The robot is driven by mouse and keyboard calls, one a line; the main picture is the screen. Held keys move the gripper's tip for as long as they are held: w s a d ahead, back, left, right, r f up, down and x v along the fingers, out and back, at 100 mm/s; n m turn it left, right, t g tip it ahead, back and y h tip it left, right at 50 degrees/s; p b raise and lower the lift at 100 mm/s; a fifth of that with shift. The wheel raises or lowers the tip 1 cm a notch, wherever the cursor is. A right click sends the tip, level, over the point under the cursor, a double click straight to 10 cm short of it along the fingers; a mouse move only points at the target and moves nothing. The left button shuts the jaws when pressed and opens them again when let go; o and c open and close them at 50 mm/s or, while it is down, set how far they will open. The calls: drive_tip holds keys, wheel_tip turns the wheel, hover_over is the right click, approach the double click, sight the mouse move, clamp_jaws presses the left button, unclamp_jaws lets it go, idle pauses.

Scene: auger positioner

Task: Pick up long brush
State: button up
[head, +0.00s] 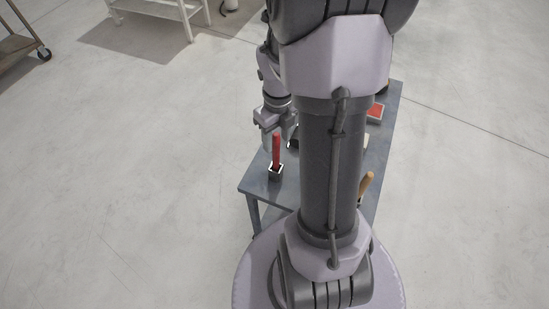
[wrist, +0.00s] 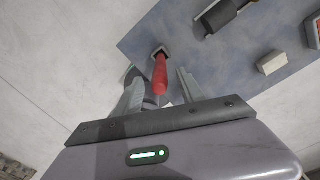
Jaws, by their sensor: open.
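A red handle (head: 276,149) stands upright in a small dark square holder (head: 275,173) at the left corner of the grey table. It appears to be the long brush; its lower end is hidden in the holder. My gripper (head: 279,134) is open just above and around the handle's top in the head view. In the wrist view, the red handle (wrist: 160,76) lies between the two spread fingers of my gripper (wrist: 160,80), with visible gaps on both sides. The holder (wrist: 160,51) shows beyond it.
The grey table (head: 255,186) also bears a red-topped box (head: 375,111) and a wooden handle (head: 367,182), partly hidden by my arm. In the wrist view, a dark cylindrical tool (wrist: 218,15) and a pale block (wrist: 271,62) lie right of the holder. Floor left of the table is clear.

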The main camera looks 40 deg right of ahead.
sight(276, 150)
wheel_tip(276, 150, down, 6)
drive_tip(key=b, duration=0.3)
drive_tip(key=shift+w+f, duration=0.1)
drive_tip(key=shift+r, duration=0.2)
clamp_jaws()
